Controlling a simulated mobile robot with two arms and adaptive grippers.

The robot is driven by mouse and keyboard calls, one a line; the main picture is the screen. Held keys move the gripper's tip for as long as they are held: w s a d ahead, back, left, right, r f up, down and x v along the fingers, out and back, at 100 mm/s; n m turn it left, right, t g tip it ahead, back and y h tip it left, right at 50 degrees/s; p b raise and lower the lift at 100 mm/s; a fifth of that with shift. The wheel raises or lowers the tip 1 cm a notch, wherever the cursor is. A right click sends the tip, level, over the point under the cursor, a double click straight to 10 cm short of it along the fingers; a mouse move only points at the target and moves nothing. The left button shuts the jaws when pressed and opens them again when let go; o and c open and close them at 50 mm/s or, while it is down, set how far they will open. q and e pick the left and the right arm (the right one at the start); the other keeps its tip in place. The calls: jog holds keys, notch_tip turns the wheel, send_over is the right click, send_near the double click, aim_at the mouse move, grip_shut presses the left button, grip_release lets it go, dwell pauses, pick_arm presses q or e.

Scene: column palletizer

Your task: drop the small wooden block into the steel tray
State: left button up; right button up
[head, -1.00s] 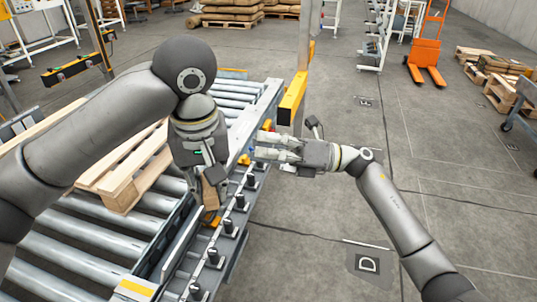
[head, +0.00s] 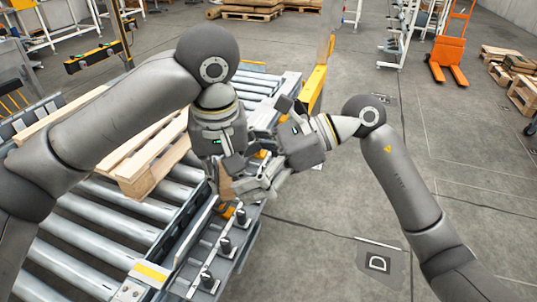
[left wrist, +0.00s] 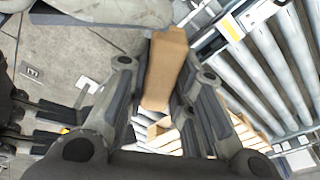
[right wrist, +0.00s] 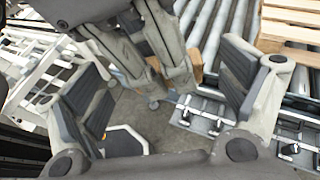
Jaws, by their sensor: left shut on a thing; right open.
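The small wooden block (head: 225,184) is held in my left gripper (head: 228,190), above the near edge of the roller conveyor. In the left wrist view the block (left wrist: 166,65) stands lengthwise between the fingers. In the right wrist view a bit of the block (right wrist: 196,72) shows beside my left fingers. My right gripper (head: 258,186) is open, close beside the left gripper. In the right wrist view its fingers (right wrist: 165,98) are spread on either side of the left gripper's fingers; I cannot tell whether they touch the block. I cannot make out a steel tray for certain.
A roller conveyor (head: 97,222) carries a wooden pallet (head: 150,165). A rail with black knobs (head: 225,245) runs along its side, below the grippers. A yellow-sided post (head: 313,88) stands behind.

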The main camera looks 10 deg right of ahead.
aim_at(223, 174)
jog(key=shift+x, duration=1.9)
jog(key=shift+c, duration=0.4)
jog(key=c, duration=1)
pick_arm(q)
jog(key=o, duration=1)
jog(key=shift+c, duration=0.2)
jog(key=shift+r, duration=0.1)
